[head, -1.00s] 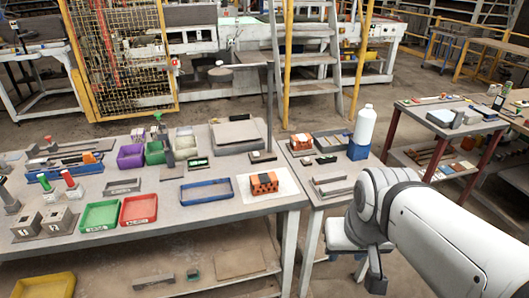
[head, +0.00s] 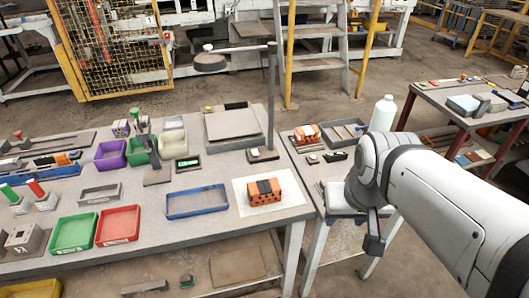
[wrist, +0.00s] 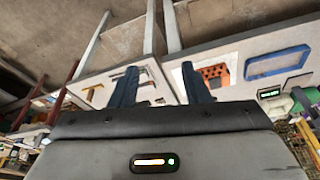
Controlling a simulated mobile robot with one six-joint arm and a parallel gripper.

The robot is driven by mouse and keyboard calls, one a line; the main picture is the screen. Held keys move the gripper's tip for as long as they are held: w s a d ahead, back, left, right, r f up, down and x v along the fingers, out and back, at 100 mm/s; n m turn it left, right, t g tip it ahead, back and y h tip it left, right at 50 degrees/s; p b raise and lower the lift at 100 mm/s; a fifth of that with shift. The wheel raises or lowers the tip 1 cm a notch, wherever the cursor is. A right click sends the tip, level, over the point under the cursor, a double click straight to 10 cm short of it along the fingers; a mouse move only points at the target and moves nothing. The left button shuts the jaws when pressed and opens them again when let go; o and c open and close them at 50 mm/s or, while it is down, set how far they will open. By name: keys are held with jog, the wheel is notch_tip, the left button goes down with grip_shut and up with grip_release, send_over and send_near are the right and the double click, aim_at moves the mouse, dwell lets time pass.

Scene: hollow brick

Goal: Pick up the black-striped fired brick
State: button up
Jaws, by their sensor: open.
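An orange hollow brick (head: 264,191) with dark stripes across its top lies on a white sheet (head: 287,196) at the right end of the main table. In the wrist view, an orange brick with holes (wrist: 215,74) shows just right of the right finger, which partly covers it. My gripper (wrist: 160,86) is open, its two dark fingers apart with nothing between them. It is away from the brick, off the table's edge. A second orange brick (head: 306,135) with pale and dark marks sits on the smaller side table.
A blue tray (head: 197,202) lies left of the white sheet, and a lamp post (head: 271,100) stands behind it. Red (head: 118,226) and green (head: 73,233) trays are further left.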

aim_at(265, 188)
jog(key=o, duration=0.7)
jog(key=shift+n, duration=0.8)
jog(key=w+a+f+b, duration=0.1)
jog(key=w+a+f, duration=0.1)
jog(key=w, duration=0.2)
jog(key=w+a+f+b, duration=0.1)
jog(key=w+a+f, duration=0.1)
jog(key=w, duration=0.2)
jog(key=w+a+f+b, duration=0.1)
jog(key=w+f+b, duration=0.1)
jog(key=w, duration=0.2)
jog(key=shift+w+a+f, duration=0.25)
jog(key=shift+w+a, duration=0.1)
jog(key=shift+a, duration=0.05)
jog(key=o, duration=0.5)
jog(key=shift+n+t+y, duration=0.5)
jog(key=shift+n+y, duration=0.1)
jog(key=shift+n, duration=0.2)
jog(key=w+a+f+b, duration=0.1)
jog(key=w+a+f, duration=0.5)
jog(key=w+f, duration=0.1)
jog(key=w+a+f+b, duration=0.1)
jog(key=w+a+f, duration=0.3)
jog(key=shift+b, duration=0.35)
jog(key=shift+w+p+x, duration=0.1)
jog(key=shift+p+x, duration=0.1)
jog(key=shift+x, duration=1.3)
jog(key=shift+w+p+x, duration=0.15)
jog(key=shift+p+x, duration=0.05)
jog(key=shift+x, duration=1.3)
